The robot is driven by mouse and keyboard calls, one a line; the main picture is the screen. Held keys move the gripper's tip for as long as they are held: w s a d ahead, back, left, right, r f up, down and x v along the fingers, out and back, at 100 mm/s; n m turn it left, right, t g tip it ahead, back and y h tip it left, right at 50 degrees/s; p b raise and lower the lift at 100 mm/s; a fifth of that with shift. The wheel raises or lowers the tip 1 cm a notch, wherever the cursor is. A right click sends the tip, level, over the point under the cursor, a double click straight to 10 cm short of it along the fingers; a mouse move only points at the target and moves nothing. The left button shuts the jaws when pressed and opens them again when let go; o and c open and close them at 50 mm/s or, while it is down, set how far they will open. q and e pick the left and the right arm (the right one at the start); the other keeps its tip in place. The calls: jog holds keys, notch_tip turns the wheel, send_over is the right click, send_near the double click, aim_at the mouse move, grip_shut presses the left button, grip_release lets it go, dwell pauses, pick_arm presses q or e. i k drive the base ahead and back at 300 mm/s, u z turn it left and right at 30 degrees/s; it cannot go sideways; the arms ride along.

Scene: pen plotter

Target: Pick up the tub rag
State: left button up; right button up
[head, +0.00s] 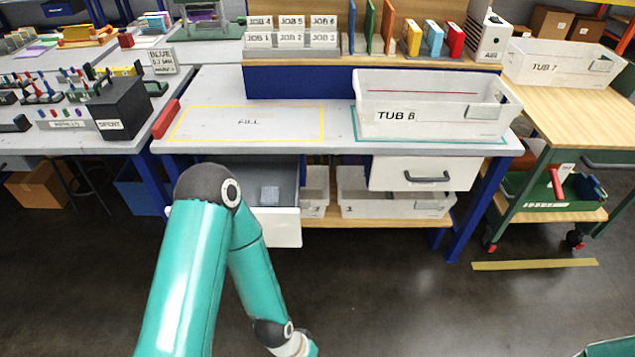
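A white tub (438,105), labelled what looks like TUB 8, stands on the right half of the bench. Its floor is mostly hidden by its front wall. My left arm reaches down in front of the drawer, and its wrist leaves the picture at the bottom. Neither of my grippers is in view.
The yellow-outlined FILL area (248,123) on the bench is bare. A closed drawer (425,173) is under the tub. Clear bins (395,206) stand on the lower shelf. A cart (572,110) with TUB 7 (562,65) stands at the right. The floor in front is open.

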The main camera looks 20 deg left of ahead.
aim_at(270, 196)
jog(key=u, duration=0.1)
jog(key=i, duration=1.35)
jog(key=u, duration=1)
